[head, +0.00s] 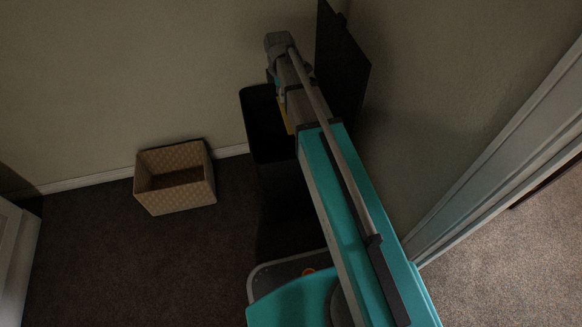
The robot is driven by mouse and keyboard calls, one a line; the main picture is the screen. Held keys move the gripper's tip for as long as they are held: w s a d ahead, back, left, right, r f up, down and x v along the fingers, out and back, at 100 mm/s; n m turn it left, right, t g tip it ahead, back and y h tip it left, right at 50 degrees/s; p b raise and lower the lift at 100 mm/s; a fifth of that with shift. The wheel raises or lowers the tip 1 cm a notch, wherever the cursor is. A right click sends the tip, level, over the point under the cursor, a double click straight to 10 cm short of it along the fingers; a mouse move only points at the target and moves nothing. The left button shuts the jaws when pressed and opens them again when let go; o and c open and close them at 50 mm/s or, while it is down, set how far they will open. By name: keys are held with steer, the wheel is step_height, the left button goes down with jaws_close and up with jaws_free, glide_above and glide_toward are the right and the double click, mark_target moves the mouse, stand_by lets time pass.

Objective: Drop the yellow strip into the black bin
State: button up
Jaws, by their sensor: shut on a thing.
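The black bin (274,196) stands against the back wall, its lid (343,68) raised behind it on the right. My arm crosses in front of the bin and hides much of its right side. My gripper (282,92) is over the bin's opening, partly hidden by my own arm. It is shut on the yellow strip (287,116), of which only a thin part shows beside the arm. I cannot tell how far the strip's lower end is above or inside the bin's rim.
A beige patterned basket (175,194), open at the top, sits on the dark carpet left of the bin. A white door frame (500,150) is at the right. A white piece of furniture (17,245) is at the left edge. Carpet in front of the basket is clear.

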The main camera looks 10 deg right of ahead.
steer(key=shift+f+b, duration=0.75)
steer(key=shift+f, duration=0.35)
steer(key=o, duration=0.8)
